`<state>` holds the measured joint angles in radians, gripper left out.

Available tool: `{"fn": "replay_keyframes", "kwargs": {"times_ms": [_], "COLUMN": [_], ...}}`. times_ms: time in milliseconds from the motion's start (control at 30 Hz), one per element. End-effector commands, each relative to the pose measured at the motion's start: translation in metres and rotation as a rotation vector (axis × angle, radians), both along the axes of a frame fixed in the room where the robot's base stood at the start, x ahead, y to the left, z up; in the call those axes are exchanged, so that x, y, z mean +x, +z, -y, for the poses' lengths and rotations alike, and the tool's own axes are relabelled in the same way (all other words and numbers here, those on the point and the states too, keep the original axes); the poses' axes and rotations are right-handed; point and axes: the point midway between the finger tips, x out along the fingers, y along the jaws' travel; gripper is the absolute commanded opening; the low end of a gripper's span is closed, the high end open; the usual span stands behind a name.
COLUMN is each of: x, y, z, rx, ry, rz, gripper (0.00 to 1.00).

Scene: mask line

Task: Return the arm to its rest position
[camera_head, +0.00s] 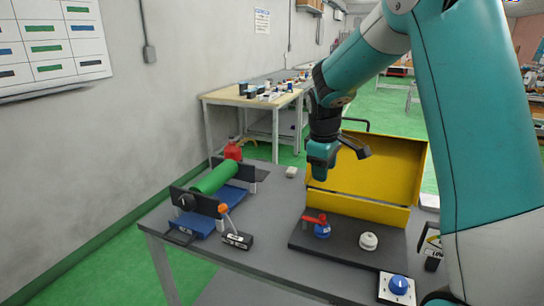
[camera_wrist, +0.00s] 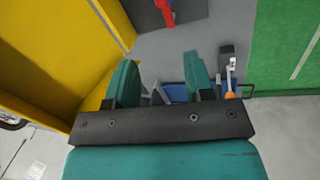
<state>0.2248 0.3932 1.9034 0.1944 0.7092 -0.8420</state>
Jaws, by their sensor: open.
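My teal arm comes down from the top right in the head view. My gripper (camera_head: 340,158) hangs above the grey table (camera_head: 275,268), in front of the open yellow box (camera_head: 372,165). In the wrist view my gripper (camera_wrist: 160,82) has its two teal fingers apart, with nothing held between them. Below it, that view shows part of the table, a red piece (camera_wrist: 165,10) at the top and part of the blue base (camera_wrist: 178,92) behind the fingers. The gripper touches nothing that I can see.
A green roller (camera_head: 215,177) sits in a black and blue stand at the left. A dark board (camera_head: 340,250) bears a red-handled blue valve (camera_head: 322,229) and a white knob (camera_head: 368,241). A blue button (camera_head: 398,285) is at the front right. A wooden table (camera_head: 245,98) stands behind.

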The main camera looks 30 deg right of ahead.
Motion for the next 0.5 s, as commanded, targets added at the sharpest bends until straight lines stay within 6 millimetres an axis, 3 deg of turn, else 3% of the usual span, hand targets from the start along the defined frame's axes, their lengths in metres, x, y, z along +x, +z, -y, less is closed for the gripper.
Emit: {"fn": "replay_keyframes", "kwargs": {"times_ms": [167, 267, 367, 500], "x": [0.000, -0.006, -0.024, -0.079], "y": [0.001, 0.008, 0.022, 0.043], "z": [-0.003, -0.025, -0.073, -0.162], "rx": [0.003, 0.030, 0.098, 0.245], "ry": [0.003, 0.016, 0.042, 0.086], "rz": [0.002, 0.017, 0.042, 0.056], "gripper": [0.48, 0.48, 0.48, 0.48]}}
